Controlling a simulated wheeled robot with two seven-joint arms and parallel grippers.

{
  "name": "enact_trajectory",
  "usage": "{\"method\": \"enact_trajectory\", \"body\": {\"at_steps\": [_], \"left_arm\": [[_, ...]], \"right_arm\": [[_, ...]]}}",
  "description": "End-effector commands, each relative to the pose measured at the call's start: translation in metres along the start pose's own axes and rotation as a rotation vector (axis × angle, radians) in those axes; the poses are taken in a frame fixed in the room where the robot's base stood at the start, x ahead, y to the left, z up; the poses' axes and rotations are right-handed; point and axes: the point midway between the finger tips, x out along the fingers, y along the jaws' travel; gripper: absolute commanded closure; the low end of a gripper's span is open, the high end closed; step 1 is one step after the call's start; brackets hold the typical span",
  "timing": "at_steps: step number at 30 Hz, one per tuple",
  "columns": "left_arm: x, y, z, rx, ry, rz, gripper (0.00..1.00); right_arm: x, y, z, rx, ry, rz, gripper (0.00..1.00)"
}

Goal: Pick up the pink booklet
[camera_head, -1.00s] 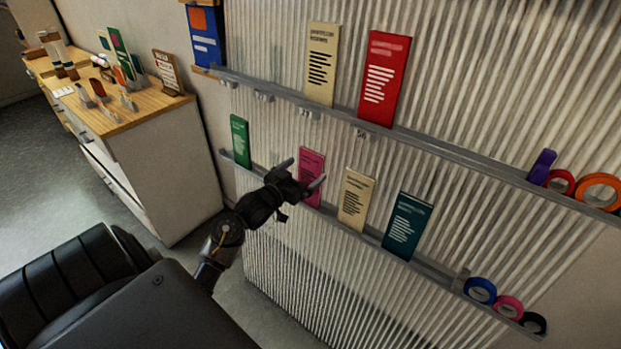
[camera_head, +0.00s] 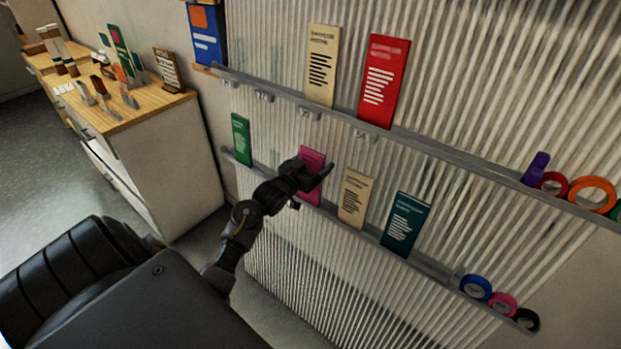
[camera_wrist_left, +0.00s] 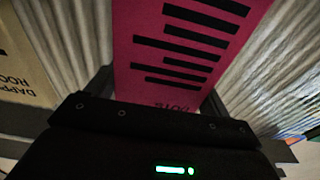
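The pink booklet (camera_head: 312,160) stands upright on the lower wall rail, between the green booklet and the cream booklet. My left gripper (camera_head: 316,170) is in front of it and hides its middle. In the left wrist view the pink booklet (camera_wrist_left: 180,50) fills the centre, with black text bars. The left gripper's dark fingers (camera_wrist_left: 158,98) lie against its two side edges, one on each side, so it looks shut on the booklet. The booklet still stands at the rail. My right gripper is not in view.
On the lower rail (camera_head: 440,268) a green booklet (camera_head: 241,138), a cream booklet (camera_head: 355,197) and a teal booklet (camera_head: 405,224) stand beside it. The upper rail (camera_head: 450,155) holds cream and red booklets. A wooden-topped cabinet (camera_head: 165,165) is at left.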

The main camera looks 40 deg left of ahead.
Motion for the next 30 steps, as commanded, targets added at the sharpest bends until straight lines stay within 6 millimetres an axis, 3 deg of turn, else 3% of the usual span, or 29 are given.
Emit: {"method": "enact_trajectory", "body": {"at_steps": [1, 9, 20, 26, 30], "left_arm": [[0.000, 0.000, 0.000, 0.000, 0.000, 0.000, 0.26], [0.000, 0.000, 0.000, 0.000, 0.000, 0.000, 0.61], [0.000, 0.000, -0.005, 0.002, 0.002, 0.001, 0.61], [0.000, 0.000, -0.029, 0.005, 0.006, 0.002, 0.61], [-0.020, 0.000, -0.054, 0.006, 0.004, 0.001, 0.61]], "right_arm": [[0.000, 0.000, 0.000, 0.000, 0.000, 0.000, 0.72], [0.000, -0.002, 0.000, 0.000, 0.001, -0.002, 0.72], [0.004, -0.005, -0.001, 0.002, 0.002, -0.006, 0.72], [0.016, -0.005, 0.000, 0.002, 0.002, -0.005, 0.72], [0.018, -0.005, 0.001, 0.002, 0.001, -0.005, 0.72]]}}
